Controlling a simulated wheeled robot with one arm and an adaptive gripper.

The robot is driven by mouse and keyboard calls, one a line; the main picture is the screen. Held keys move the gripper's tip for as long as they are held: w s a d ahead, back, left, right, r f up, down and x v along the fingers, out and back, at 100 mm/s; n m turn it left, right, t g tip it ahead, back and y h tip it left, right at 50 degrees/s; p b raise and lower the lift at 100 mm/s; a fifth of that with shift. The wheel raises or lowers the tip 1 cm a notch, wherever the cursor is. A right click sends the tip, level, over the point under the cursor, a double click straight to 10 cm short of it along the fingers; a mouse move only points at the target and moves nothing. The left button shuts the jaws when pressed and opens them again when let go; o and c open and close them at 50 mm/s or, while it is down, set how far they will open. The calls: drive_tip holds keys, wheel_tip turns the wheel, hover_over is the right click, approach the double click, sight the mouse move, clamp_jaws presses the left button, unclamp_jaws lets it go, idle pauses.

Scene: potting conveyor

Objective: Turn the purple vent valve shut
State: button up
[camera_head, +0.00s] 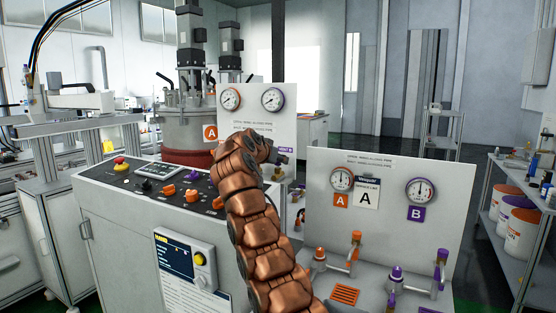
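My copper arm rises from the bottom centre, and my gripper (284,160), small and dark, is at its upper end in front of the back gauge panel (285,112). I cannot make out whether its fingers are open or shut. A small purple label (286,149) shows just above it, too small to read for certain. A vent valve handle is not clearly visible there; my arm and gripper cover that area. Purple-topped fittings stand on the right bench: a valve knob (397,274) and a taller purple piece (441,257), both apart from my gripper.
The front gauge panel (390,238) with A and B dials stands to the right of my arm. Orange fittings (320,254) sit below it. A control console (140,187) with knobs is left of my arm. A shelf with buckets (518,232) stands far right.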

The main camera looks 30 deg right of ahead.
clamp_jaws()
